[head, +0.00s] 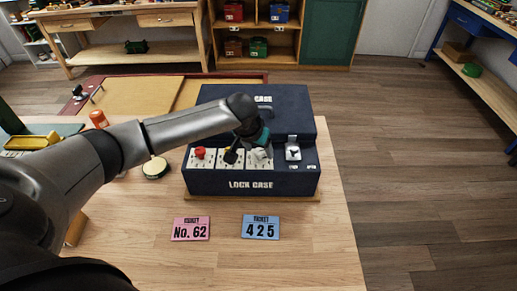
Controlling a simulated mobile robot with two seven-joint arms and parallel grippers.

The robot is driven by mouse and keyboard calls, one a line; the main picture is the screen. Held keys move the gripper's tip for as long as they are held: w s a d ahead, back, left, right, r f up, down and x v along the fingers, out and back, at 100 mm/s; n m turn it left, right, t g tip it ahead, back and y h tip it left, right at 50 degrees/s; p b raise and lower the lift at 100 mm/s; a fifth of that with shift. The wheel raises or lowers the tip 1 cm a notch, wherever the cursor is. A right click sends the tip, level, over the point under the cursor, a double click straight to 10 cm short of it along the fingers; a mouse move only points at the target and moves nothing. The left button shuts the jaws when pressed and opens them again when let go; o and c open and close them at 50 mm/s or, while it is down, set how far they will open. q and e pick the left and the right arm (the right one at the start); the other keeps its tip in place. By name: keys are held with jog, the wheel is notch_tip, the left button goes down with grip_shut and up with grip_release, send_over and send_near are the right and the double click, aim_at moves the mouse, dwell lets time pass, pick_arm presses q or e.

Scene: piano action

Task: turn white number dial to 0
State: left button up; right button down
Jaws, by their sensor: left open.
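The dark blue lock case (250,185) stands on the wooden table, with a row of white dial plates along its front. A red dial (199,152) sits on the left plate. The middle plate (226,160) is partly covered by my gripper. A whitish dial (260,154) shows on the third plate, and its number is too small to read. My left gripper (246,151) reaches down from above, open, over the middle and third plates. I cannot tell whether it touches a dial. My right gripper is not in view.
A silver latch (293,151) is right of the dials. A pink ticket "No. 62" (191,229) and a blue ticket "425" (261,227) lie in front of the case. A round tin (155,168) and an orange-capped item (99,119) are at left. The table's front right is clear.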

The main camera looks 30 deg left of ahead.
pick_arm(q)
grip_shut()
dwell(0.5)
